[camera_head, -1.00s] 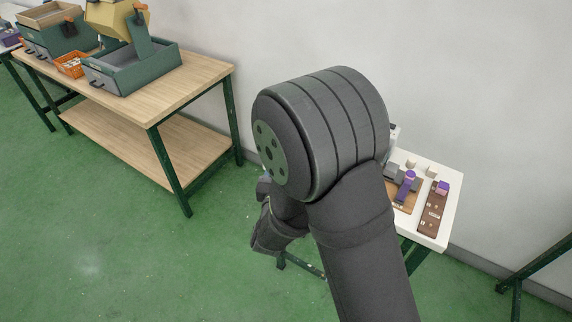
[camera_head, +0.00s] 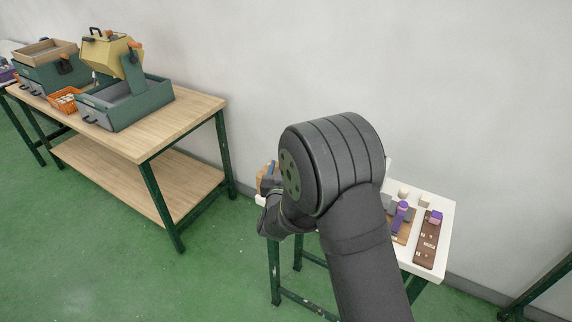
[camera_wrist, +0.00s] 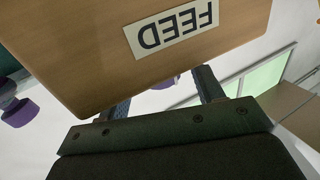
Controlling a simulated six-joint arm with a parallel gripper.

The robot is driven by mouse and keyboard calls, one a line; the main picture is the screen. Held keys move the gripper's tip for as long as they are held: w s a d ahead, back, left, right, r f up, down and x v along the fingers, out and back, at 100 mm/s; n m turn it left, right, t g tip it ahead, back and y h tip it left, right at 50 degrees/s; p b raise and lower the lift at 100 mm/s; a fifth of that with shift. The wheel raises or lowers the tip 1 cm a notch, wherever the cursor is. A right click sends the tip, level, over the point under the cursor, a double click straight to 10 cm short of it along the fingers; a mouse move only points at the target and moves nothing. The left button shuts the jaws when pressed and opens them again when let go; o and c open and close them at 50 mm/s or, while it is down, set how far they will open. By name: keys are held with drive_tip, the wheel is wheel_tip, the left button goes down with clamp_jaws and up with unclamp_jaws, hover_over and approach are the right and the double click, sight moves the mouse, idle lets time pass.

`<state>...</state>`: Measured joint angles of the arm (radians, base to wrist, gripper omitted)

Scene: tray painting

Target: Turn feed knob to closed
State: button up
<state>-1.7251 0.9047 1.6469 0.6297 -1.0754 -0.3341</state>
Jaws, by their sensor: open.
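In the wrist view a wooden panel (camera_wrist: 90,50) with a white label reading FEED (camera_wrist: 172,27), upside down, fills the upper part. The feed knob itself cannot be made out in either view. In the head view my arm covers much of the white table (camera_head: 437,240), and a tan piece (camera_head: 262,170) shows just left of the arm, beside a blue-grey part.
On the white table are a brown strip (camera_head: 428,245) and purple-topped pieces (camera_head: 400,213). Purple shapes (camera_wrist: 20,112) also show at the wrist view's left. A wooden workbench (camera_head: 190,112) at left holds green-grey boxes (camera_head: 125,108) and an orange basket (camera_head: 64,101). Green floor is clear between.

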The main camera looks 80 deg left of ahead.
drive_tip(key=shift+x, duration=1.2)
drive_tip(key=c, duration=1)
drive_tip(key=shift+o, duration=0.2)
drive_tip(key=shift+n+g, duration=0.3)
drive_tip(key=shift+g, duration=0.2)
drive_tip(key=n+g, duration=0.2)
drive_tip(key=g, duration=0.1)
drive_tip(key=n+g+y, duration=0.1)
drive_tip(key=n+g, duration=0.2)
drive_tip(key=g, duration=0.1)
drive_tip(key=shift+w+g, duration=0.1)
drive_tip(key=shift+g, duration=0.2)
drive_tip(key=n+g+h, duration=0.1)
drive_tip(key=n+g, duration=0.2)
drive_tip(key=g, duration=0.1)
drive_tip(key=n+g+h, duration=0.2)
drive_tip(key=n+g, duration=0.1)
drive_tip(key=g, duration=0.1)
drive_tip(key=shift+r+g, duration=0.1)
drive_tip(key=shift+g, duration=0.3)
